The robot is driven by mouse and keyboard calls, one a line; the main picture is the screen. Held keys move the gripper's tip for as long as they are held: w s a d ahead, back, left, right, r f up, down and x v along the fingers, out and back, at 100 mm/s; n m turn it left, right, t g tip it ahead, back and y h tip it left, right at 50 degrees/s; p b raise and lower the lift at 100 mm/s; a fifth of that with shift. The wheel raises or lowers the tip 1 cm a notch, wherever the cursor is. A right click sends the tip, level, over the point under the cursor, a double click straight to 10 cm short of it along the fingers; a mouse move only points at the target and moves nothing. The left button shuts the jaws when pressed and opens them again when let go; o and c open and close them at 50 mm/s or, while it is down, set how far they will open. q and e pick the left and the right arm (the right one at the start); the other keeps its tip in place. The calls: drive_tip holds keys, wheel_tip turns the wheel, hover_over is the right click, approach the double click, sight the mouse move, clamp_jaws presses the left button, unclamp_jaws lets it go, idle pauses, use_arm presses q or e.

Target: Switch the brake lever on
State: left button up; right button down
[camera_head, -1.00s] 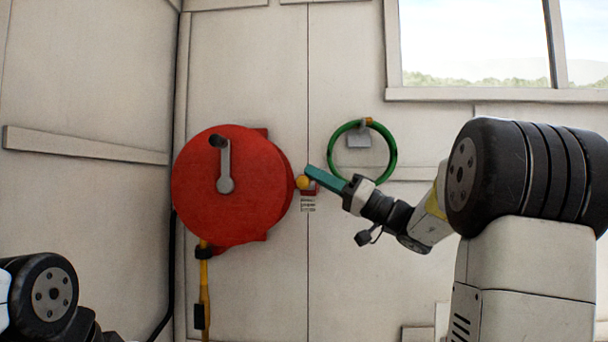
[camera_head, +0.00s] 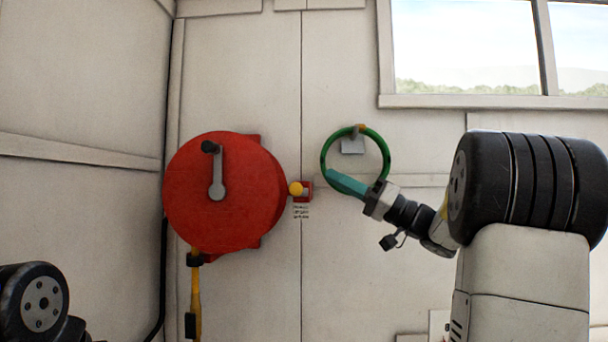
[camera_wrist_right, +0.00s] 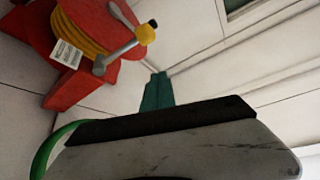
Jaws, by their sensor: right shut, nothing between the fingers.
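The brake lever shows as a yellow ball knob (camera_head: 296,188) at the right edge of the red hose reel, in the head view. A small red mount (camera_head: 306,193) is just to the knob's right, on the wall. My right gripper (camera_head: 331,176) has teal fingers, shut and empty, to the right of the knob and apart from it. The fingers also show in the right wrist view (camera_wrist_right: 157,90), and a yellow and black knob shows above them. My left gripper is out of view.
The red hose reel (camera_head: 240,220) with its grey crank (camera_head: 217,175) projects from the wall left of the lever. A green ring (camera_head: 325,150) hangs on the wall behind my right gripper. A window (camera_head: 465,50) is at the upper right.

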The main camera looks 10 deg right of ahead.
drive_tip(key=v, duration=0.3)
drive_tip(key=shift+w+d+f, duration=0.15)
drive_tip(key=shift+w+d, duration=0.05)
drive_tip(key=shift+d, duration=0.15)
drive_tip(key=s+a+f+m+g+h, duration=0.25)
drive_tip(key=s+a+f, duration=0.25)
drive_tip(key=a+f, duration=0.25)
drive_tip(key=s+a+f+m+g+h, duration=0.2)
drive_tip(key=s+a+f+g+h, duration=0.25)
drive_tip(key=a+f, duration=0.35)
drive_tip(key=s+d+f+m+t+h, duration=0.1)
drive_tip(key=s+d+f+h, duration=0.1)
drive_tip(key=s+f+h, duration=0.3)
drive_tip(key=s+d+f+h, duration=0.3)
drive_tip(key=s+f+h, duration=0.2)
drive_tip(key=f, duration=0.5)
drive_tip(key=shift+f+m+t+h, duration=0.2)
drive_tip(key=shift+m+t+h, duration=0.2)
drive_tip(key=shift+h, duration=0.2)
